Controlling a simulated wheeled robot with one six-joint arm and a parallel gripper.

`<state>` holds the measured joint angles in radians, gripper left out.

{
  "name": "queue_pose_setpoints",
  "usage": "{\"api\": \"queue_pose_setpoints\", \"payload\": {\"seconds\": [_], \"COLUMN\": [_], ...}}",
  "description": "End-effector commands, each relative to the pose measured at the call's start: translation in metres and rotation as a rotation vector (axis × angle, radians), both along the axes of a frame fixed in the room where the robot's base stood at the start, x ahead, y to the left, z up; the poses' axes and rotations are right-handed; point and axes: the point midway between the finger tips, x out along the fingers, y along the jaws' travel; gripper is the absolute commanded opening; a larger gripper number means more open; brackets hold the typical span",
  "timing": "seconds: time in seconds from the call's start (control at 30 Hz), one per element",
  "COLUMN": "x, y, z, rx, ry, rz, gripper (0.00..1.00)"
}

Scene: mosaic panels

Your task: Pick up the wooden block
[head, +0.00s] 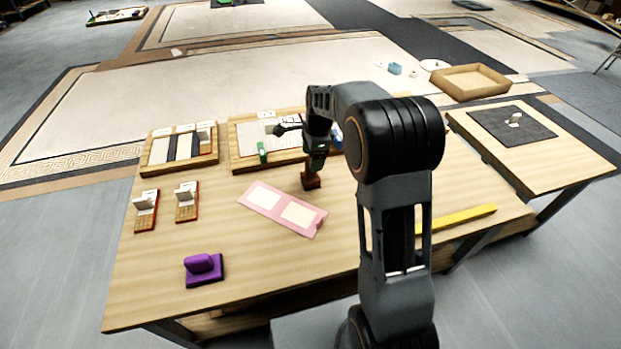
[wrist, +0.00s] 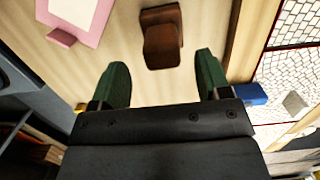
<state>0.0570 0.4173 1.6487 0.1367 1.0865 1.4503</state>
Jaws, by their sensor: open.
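The wooden block (head: 311,180) is small and dark brown, and stands on the table just below my gripper in the head view. In the wrist view the block (wrist: 162,45) shows as a brown base with a raised part, beyond and between my fingertips. My gripper (wrist: 157,75) has two green fingers spread wide with nothing between them. In the head view my gripper (head: 315,160) points down over the block, and its fingers are partly hidden. I cannot tell the exact height gap.
A pink panel (head: 252,194) lies left of the block. A wooden-framed mosaic tray (head: 240,160) with a green piece (head: 262,152) stands behind it. A purple handled block (head: 203,268) is at the front left. A yellow bar (head: 455,219) lies right.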

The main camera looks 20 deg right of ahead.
Motion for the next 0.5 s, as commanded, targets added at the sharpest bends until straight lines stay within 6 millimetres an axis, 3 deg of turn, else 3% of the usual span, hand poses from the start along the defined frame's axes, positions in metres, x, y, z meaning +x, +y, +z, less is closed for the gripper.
{"api": "queue_pose_setpoints", "payload": {"seconds": [0.17,0.5], "x": [0.0,0.002], "y": [0.001,0.007], "z": [-0.008,-0.05], "rx": [0.0,0.0], "ry": [0.001,0.002], "rz": [0.001,0.001], "gripper": [0.7,0.7]}}
